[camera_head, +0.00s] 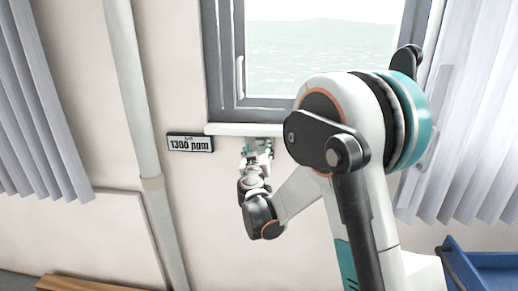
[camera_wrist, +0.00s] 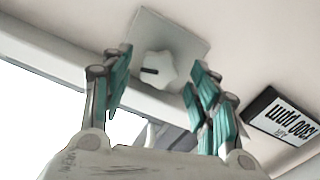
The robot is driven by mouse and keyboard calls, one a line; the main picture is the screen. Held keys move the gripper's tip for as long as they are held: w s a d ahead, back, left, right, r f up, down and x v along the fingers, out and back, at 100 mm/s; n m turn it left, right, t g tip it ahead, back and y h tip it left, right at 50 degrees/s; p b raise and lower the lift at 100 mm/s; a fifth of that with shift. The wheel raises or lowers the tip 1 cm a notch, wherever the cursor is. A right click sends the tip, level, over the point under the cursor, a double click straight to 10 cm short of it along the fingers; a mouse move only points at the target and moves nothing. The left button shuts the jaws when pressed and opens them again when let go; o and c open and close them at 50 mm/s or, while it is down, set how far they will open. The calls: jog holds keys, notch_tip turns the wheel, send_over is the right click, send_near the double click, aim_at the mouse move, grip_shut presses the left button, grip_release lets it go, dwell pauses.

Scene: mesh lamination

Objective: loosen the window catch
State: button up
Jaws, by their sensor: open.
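A white lobed knob (camera_wrist: 160,72) with a dark mark sits on a square pale plate (camera_wrist: 188,42) on the wall in the wrist view. My gripper (camera_wrist: 158,76) is open, with one teal-padded finger to each side of the knob in the picture. I cannot tell whether either finger touches it. In the head view, my gripper (camera_head: 258,149) is just below the window sill (camera_head: 240,129), and the knob cannot be made out there. A slim pale handle (camera_head: 240,77) is on the left side of the window frame (camera_head: 226,60), well above my gripper.
A small sign (camera_head: 190,143) reading 1300 ppm is on the wall left of my gripper; it appears upside down in the wrist view (camera_wrist: 283,117). A vertical pipe (camera_head: 137,100) stands farther left. Curtains (camera_head: 35,110) hang at both sides. A blue container (camera_head: 485,270) is at lower right.

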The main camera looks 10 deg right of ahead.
jog(key=v, duration=0.9)
jog(key=shift+s, duration=0.35)
jog(key=shift+a, duration=0.1)
jog(key=shift+c, duration=0.6)
